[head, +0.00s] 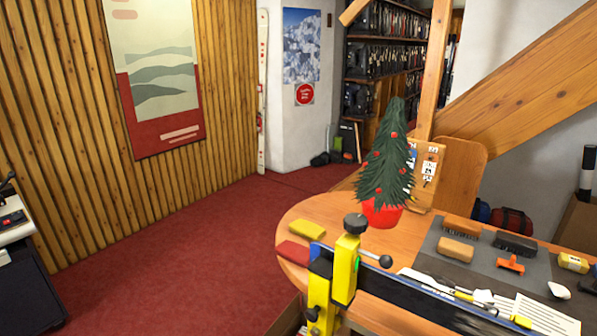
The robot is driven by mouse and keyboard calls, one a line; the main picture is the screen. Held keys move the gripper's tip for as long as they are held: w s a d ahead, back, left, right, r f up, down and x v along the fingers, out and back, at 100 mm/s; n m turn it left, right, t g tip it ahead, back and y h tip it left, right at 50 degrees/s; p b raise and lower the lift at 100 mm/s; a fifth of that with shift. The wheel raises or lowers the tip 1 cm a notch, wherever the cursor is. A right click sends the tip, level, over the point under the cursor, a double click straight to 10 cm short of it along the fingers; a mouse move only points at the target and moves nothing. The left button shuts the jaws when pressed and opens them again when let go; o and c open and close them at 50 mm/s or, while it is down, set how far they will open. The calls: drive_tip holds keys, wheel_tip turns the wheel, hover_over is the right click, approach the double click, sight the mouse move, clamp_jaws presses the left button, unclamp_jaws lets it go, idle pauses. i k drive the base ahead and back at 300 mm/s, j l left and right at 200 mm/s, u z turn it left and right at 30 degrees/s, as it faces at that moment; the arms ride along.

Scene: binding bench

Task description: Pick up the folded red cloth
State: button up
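The folded red cloth (293,252) lies flat near the rounded left end of the wooden bench (296,211). A similar folded yellow cloth (307,229) lies just behind it, seemingly a small gap apart. A yellow vise (346,268) with a black knob stands right of the red cloth and may hide a little of its right end. My gripper does not show in the head view, so its opening and place cannot be seen.
A dark ski (425,297) runs right from the vise along the bench front. A small decorated tree (386,165) in a red pot (382,213) stands behind. Brushes and tools lie on a grey mat (480,275) at right. Red carpet (180,260) left of the bench is clear.

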sight(296, 252)
drive_tip(key=z, duration=2.35)
drive_tip(key=k+l+u, duration=0.1)
drive_tip(key=u, duration=2.55)
drive_tip(key=z, duration=1.15)
drive_tip(key=u, duration=1.15)
drive_tip(key=i+j, duration=0.35)
drive_tip(key=i, duration=0.25)
drive_tip(key=u, duration=0.05)
